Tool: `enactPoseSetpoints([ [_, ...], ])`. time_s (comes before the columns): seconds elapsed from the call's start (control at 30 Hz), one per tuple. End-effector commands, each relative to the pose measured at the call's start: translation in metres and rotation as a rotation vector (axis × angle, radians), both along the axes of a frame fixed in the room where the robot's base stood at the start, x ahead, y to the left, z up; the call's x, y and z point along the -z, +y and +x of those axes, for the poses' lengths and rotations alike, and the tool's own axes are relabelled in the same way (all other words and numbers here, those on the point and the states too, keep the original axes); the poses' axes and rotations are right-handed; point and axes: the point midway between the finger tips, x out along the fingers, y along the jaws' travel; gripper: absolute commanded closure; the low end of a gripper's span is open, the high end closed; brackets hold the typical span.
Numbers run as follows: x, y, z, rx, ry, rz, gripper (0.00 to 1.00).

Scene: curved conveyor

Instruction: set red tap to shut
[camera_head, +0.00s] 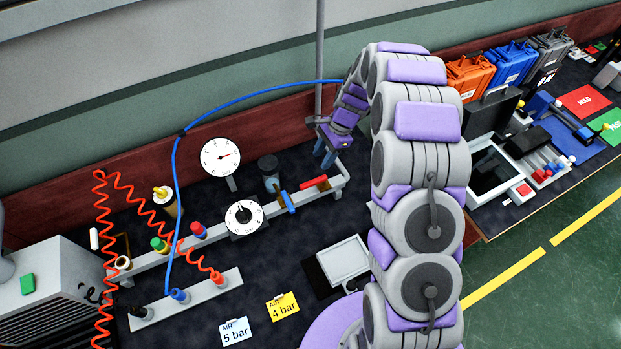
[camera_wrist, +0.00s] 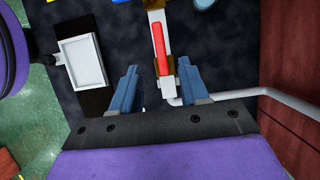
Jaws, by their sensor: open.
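The red tap (camera_head: 314,182) has a red lever on the grey pipe near its right end. In the wrist view the red lever (camera_wrist: 159,46) lies lengthwise along the pipe, over a brass-coloured body. My gripper (camera_head: 326,154) is above and behind the pipe's right end, apart from the lever. In the wrist view my gripper (camera_wrist: 158,82) is open and empty, its two blue fingers on either side of the pipe line. Nothing visible touches the lever.
A blue tap lever (camera_head: 287,202) sits crosswise on the same pipe, left of the red one. A gauge (camera_head: 221,157), a dial (camera_head: 244,217) and a blue hose (camera_head: 176,165) are further left. The pipe bend (camera_wrist: 222,97) runs close under my right finger in the wrist view.

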Motion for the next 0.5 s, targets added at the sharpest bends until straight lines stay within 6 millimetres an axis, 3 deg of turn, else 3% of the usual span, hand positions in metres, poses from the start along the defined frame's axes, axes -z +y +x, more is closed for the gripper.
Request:
enactPoseSetpoints([
  [0.3, 0.061, 0.023, -0.011, -0.002, 0.005, 0.0, 0.55],
  [0.5, 0.088, 0.034, -0.015, -0.001, 0.004, 0.002, 0.55],
])
